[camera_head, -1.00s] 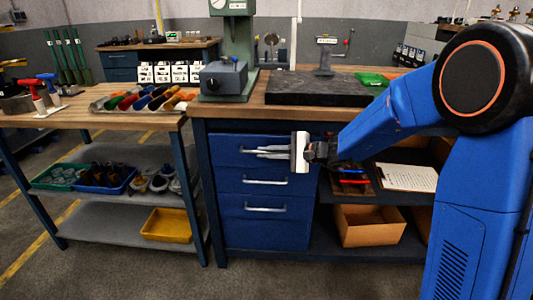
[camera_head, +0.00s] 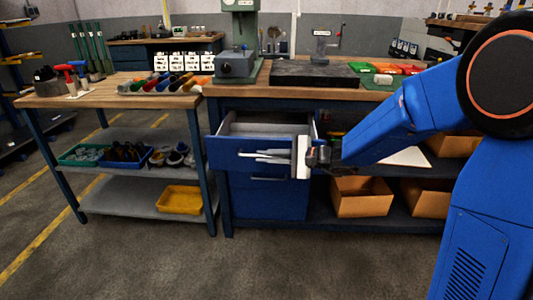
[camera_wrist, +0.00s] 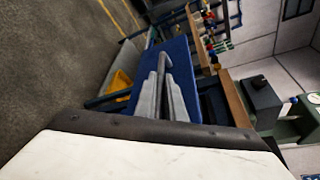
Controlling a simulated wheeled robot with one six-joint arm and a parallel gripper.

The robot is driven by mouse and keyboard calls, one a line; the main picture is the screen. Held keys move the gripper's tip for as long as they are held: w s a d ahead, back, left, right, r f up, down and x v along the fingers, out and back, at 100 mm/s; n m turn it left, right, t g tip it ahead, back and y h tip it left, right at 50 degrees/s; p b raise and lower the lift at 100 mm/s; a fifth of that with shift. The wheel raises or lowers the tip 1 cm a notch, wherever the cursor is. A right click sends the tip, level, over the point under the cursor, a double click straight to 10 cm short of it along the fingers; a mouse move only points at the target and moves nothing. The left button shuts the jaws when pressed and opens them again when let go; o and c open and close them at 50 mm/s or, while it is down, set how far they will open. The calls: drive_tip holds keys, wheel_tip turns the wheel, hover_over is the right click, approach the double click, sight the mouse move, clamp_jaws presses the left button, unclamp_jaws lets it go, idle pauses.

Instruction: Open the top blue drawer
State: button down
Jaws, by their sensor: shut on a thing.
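The top blue drawer (camera_head: 226,153) of the workbench stands pulled out, and its light grey, empty-looking inside (camera_head: 265,127) shows from above. My gripper (camera_head: 266,156) reaches in from the right with its fingers across the drawer front, shut on the drawer handle. In the wrist view the gripper fingers (camera_wrist: 163,95) close around the grey handle (camera_wrist: 165,62) against the blue drawer front (camera_wrist: 182,62). Most of the handle is hidden by the fingers. The lower drawers (camera_head: 268,203) are shut, partly hidden under the open one.
The bench top carries a green drill press (camera_head: 236,62) and a dark stone plate (camera_head: 312,74). Cardboard boxes (camera_head: 361,197) stand on the lower shelf at right. A side table (camera_head: 115,90) with bins stands left. The floor in front is clear.

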drive_tip(key=shift+s, duration=1.3)
drive_tip(key=c, duration=1.8)
unclamp_jaws()
drive_tip(key=shift+c, duration=0.2)
drive_tip(key=v, duration=1.7)
drive_tip(key=shift+d, duration=0.15)
